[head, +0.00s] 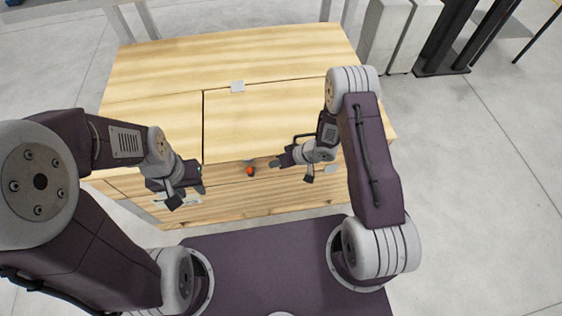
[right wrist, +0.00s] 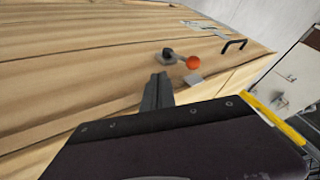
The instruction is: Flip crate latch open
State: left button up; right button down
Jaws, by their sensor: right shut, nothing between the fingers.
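The wooden crate (head: 270,90) stands in front of me with its lid down. On its near side is the latch (head: 250,170), with an orange-red knob. In the right wrist view the latch knob (right wrist: 193,62) sits on a short arm from a dark pivot, above a small grey plate (right wrist: 193,79). My right gripper (head: 276,163) is shut and empty, just right of the latch. Its fingertips (right wrist: 158,84) show close to the latch in the right wrist view; contact cannot be told. My left gripper (head: 197,189) hangs by the crate's left front; its opening is unclear.
Pale panels (head: 390,35) and a dark frame (head: 450,40) stand behind right. The floor on the right is clear.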

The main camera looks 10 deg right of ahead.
aim_at(250, 173)
pick_arm(q)
jog(key=shift+r, duration=0.15)
pick_arm(e)
jog(key=a, duration=0.2)
jog(key=a+f, duration=0.1)
jog(key=a, duration=0.2)
jog(key=shift+w+a+f, duration=0.15)
jog(key=shift+a+f, duration=0.2)
pick_arm(q)
jog(key=shift+p, duration=0.3)
